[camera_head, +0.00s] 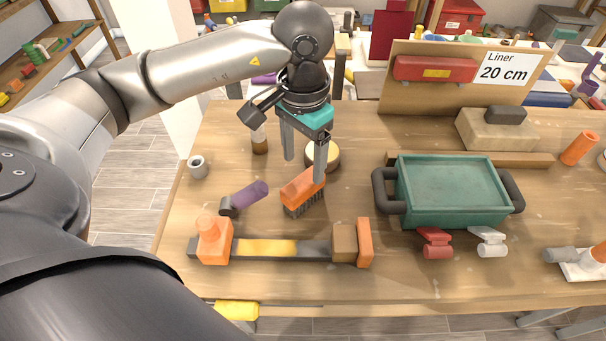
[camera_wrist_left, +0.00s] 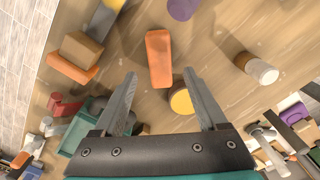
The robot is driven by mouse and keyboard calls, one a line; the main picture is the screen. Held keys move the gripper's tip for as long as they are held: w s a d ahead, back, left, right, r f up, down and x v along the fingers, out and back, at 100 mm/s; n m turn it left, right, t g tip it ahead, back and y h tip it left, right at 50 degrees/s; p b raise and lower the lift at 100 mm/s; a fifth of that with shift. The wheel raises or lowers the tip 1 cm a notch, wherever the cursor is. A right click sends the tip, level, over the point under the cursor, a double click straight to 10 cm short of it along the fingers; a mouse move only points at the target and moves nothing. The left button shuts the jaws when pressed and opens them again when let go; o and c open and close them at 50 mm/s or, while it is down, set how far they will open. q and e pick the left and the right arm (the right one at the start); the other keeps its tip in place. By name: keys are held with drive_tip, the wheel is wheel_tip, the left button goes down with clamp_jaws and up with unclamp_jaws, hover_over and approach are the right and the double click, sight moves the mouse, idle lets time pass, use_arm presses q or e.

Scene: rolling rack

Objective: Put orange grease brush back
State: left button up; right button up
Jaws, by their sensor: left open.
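The orange grease brush (camera_head: 302,187), with dark bristles beneath its orange block, sits on the wooden workbench (camera_head: 330,285) left of the green tray. In the left wrist view the brush (camera_wrist_left: 159,58) lies just beyond the fingertips, roughly midway between them. My left gripper (camera_head: 305,168) is open and empty, pointing down over the brush; one finger overlaps the brush's right end in the head view. In the left wrist view the two fingers of this gripper (camera_wrist_left: 159,76) are spread apart. I cannot tell whether a finger touches the brush. My right gripper is not in view.
A round yellow-topped tin (camera_head: 323,157) stands close behind the brush. A purple-handled tool (camera_head: 247,197) lies to its left. An orange clamp with a yellow-and-grey bar (camera_head: 268,248) lies in front. A green tray (camera_head: 452,183) with dark handles stands to the right.

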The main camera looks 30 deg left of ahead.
sight(303, 181)
use_arm(q)
wheel_tip(303, 181, up, 5)
idle(0.7)
